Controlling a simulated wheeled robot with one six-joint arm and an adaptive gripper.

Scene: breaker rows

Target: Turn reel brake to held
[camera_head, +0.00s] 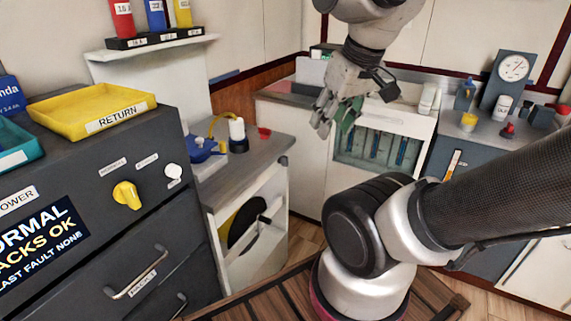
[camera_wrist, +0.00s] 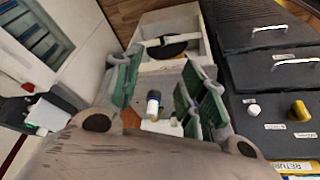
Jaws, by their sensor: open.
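A dark reel (camera_head: 240,223) with a yellow part sits in the open front of the low white cabinet. A pale bar or handle (camera_head: 262,217) crosses in front of it. In the wrist view the dark reel (camera_wrist: 176,46) shows at the top, between and beyond my fingers. I cannot tell which part is the brake or how it is set; no brake label is readable. My gripper (camera_head: 337,112) is open and empty, raised above and right of the cabinet. Its green-padded fingers stand apart in the wrist view (camera_wrist: 163,88), not touching anything.
A dark panel (camera_head: 95,170) with a yellow knob (camera_head: 127,195), a white knob (camera_head: 173,171) and drawer handles stands left. A blue tool (camera_head: 202,148) and a white-topped bottle (camera_head: 237,132) stand on the grey counter. Floor space lies right of the cabinet.

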